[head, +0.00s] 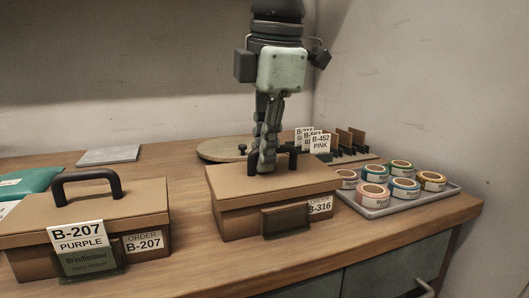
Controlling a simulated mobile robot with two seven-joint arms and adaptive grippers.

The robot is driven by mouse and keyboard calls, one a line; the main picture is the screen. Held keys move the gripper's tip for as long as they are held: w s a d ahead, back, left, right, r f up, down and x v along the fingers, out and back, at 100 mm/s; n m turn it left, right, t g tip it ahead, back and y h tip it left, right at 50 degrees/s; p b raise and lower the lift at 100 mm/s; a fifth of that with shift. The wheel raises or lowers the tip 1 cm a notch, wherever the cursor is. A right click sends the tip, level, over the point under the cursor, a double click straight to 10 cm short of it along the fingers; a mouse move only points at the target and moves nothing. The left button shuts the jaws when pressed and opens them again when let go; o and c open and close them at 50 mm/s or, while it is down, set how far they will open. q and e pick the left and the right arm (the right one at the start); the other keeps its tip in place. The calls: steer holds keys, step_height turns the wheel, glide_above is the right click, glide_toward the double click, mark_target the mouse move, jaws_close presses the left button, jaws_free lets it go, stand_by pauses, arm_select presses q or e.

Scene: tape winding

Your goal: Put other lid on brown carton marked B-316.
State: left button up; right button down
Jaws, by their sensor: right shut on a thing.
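The brown carton marked B-316 (240,226) stands on the counter at centre, with an order label on its front right. A brown lid (235,186) with a dark arched handle (284,160) is over its top, lined up with it. I cannot tell whether the lid is fully seated. My right gripper (267,166) reaches down from above and is shut on the lid's handle, hiding part of it. My left gripper is not in view.
A tray (375,211) of tape rolls is at right. A teal item (30,182) lies far left.

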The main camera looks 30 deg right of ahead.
mark_target(271, 182)
steer(key=shift+b, duration=0.3)
stand_by(0.6)
steer(key=c, duration=1.6)
jaws_free()
steer(key=shift+o, duration=0.2)
steer(key=v, duration=1.2)
